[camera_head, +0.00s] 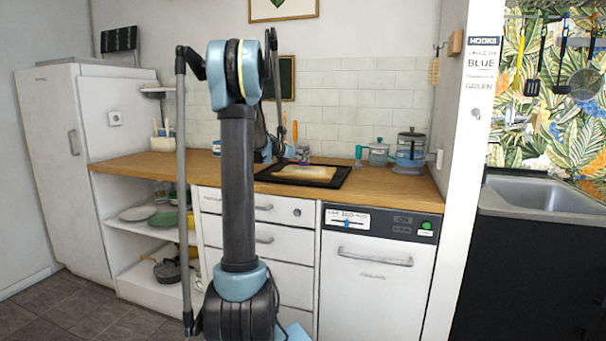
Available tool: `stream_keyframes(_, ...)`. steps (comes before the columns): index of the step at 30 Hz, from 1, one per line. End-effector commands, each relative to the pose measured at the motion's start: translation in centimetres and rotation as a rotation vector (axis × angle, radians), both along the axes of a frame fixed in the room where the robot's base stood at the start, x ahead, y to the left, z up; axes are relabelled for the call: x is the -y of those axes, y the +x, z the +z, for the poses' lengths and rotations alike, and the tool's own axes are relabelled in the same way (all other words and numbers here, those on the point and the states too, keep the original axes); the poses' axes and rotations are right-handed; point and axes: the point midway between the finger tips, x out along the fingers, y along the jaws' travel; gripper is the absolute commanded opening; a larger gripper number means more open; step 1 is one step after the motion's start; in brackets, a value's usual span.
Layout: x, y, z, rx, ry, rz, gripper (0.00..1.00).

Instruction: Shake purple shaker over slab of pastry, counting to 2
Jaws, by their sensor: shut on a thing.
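The slab of pastry (306,173), pale golden and flat, lies on a black baking tray (340,180) on the wooden counter. The purple shaker (303,155) is small in view and looks upright, just behind the pastry's back edge. My gripper (291,152) is at the shaker's left side and shut on it. My own arm column hides part of the gripper and the tray's left side. I cannot tell whether the shaker's base touches the counter.
A glass jar (378,153) and a French press (410,153) stand right of the tray, with a teal-handled item (359,155) beside them. A tiled wall (345,105) backs the counter. The counter's front right (395,190) is clear.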

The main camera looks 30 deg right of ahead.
Motion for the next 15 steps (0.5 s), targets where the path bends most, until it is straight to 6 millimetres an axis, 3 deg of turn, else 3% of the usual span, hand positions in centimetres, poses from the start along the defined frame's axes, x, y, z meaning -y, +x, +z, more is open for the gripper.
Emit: stream_keyframes(15, 0.06, -0.19, 0.48, -0.042, -0.017, -0.001, 0.00)
